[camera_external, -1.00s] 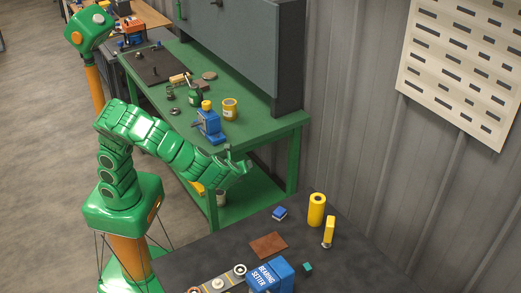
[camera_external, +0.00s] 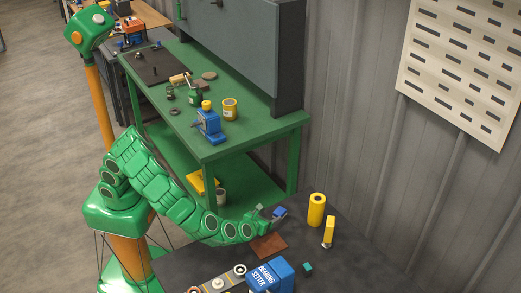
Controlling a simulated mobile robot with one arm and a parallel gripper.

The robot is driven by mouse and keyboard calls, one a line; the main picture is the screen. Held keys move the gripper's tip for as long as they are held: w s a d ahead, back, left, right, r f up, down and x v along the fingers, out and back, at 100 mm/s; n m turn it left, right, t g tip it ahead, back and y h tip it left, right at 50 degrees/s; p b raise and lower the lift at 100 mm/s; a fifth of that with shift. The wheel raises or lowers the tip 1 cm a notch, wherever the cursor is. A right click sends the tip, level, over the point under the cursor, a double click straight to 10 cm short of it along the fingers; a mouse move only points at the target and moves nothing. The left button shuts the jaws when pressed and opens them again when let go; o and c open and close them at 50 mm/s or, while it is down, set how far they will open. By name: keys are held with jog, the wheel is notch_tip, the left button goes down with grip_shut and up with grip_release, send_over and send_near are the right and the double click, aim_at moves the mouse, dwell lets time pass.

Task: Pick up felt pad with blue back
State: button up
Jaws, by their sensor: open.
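The felt pad with the blue back (camera_external: 280,212) is a small blue block on the dark table, near its far edge. Its lower left side is partly hidden by my gripper. My gripper (camera_external: 267,212) is open and reaches in from the left, low over the table, with its fingertips right beside the pad. I cannot tell whether the fingers touch the pad or stand around it.
A brown sheet (camera_external: 270,246) lies just below my gripper. A yellow cylinder (camera_external: 316,210) and a yellow upright piece (camera_external: 329,230) stand to the right. A small teal cube (camera_external: 308,267) and the blue bearing setter (camera_external: 272,276) are nearer. A green workbench (camera_external: 240,135) stands behind.

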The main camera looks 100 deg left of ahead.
aim_at(279, 212)
jog(key=shift+w+x, duration=0.2)
jog(key=shift+x, duration=1.65)
jog(key=shift+w+x, duration=0.15)
jog(key=shift+x, duration=1.75)
jog(key=shift+d+r, duration=0.15)
jog(key=c, duration=1)
jog(key=shift+c, duration=0.2)
jog(key=shift+r, duration=0.1)
